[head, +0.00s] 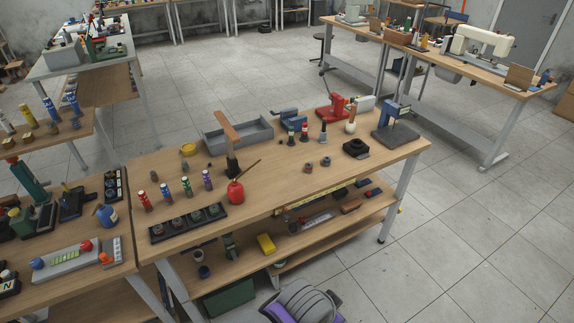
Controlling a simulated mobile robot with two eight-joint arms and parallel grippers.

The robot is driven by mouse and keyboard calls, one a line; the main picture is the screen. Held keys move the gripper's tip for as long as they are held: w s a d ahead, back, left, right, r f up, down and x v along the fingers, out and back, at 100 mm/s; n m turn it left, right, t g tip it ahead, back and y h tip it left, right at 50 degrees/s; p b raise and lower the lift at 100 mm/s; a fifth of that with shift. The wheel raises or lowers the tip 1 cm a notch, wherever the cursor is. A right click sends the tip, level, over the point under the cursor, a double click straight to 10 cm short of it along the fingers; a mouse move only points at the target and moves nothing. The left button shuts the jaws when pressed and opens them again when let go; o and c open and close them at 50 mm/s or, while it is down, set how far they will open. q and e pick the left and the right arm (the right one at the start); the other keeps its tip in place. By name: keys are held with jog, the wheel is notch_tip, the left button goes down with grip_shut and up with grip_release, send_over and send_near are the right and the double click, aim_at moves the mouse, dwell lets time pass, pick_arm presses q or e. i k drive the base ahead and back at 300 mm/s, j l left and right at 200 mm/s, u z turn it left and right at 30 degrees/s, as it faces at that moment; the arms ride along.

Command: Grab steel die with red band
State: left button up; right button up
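On the middle workbench (300,190) several small upright cylinders stand in a slanting row at the left. The leftmost is a cylinder with red (144,201) on it, which may be the steel die with the red band. To its right stand a blue one (165,193), a green one (187,187) and a purple one (207,180). Farther back, another small upright piece with some red (291,135) stands among similar pieces. The parts are too small to tell which is the steel die. Neither of my grippers is in view.
A black tray with round parts (188,223) lies in front of the row. A red oil can (235,192) stands to the right. A grey bin (240,134) and a grey press (396,122) are at the back and right. Clear wood lies at the bench's middle.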

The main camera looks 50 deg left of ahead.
aim_at(309, 167)
jog(key=u, duration=1.45)
